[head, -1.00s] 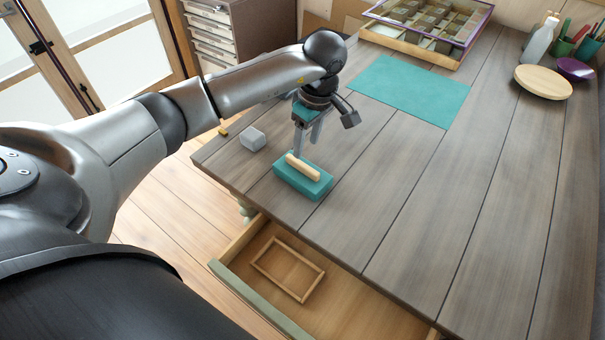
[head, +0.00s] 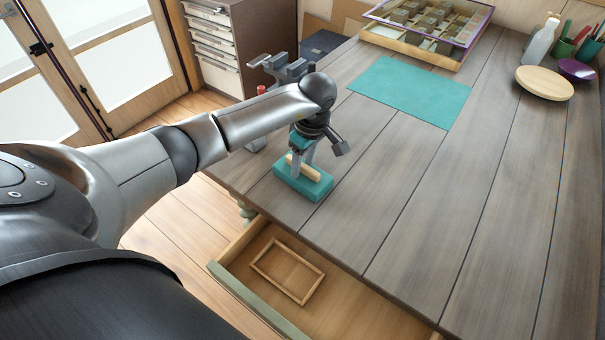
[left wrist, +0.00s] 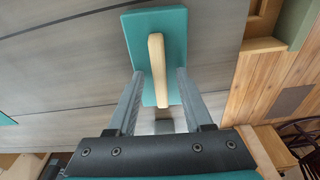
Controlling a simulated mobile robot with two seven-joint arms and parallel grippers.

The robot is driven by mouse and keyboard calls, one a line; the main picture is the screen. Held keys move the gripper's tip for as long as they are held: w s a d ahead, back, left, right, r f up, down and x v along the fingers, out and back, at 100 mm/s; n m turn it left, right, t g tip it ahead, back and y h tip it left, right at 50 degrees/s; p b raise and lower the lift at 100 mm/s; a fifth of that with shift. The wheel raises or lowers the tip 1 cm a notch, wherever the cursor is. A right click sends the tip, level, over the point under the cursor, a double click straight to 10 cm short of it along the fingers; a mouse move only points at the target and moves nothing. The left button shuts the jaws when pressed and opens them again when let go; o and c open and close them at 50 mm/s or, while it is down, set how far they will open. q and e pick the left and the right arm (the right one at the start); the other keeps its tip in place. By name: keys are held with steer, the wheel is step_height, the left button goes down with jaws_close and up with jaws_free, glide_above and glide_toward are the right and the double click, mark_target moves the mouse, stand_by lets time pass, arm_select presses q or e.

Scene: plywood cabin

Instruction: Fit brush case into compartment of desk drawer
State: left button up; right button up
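The brush case is a teal block (head: 313,188) with a pale wooden bar handle on top, lying on the desk near its front edge. It also shows in the left wrist view (left wrist: 177,30). My left gripper (head: 303,170) is above the case, fingers pointing down. In the left wrist view its two fingers (left wrist: 160,85) are apart, one on each side of the wooden handle, with gaps visible. The desk drawer (head: 345,312) is pulled open below the desk edge. A thin wooden frame (head: 258,269) marks a rectangular compartment on its floor, and it is empty. My right gripper is not in view.
A teal mat (head: 412,91) lies on the desk behind the case. A sectioned tray (head: 405,42) stands at the back, with a round wooden plate (head: 544,83) and bottle (head: 541,40) at the right. A grey vise-like tool (head: 283,70) is at the far left edge.

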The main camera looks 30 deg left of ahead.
arm_select(q)
jaws_close()
stand_by(1.2)
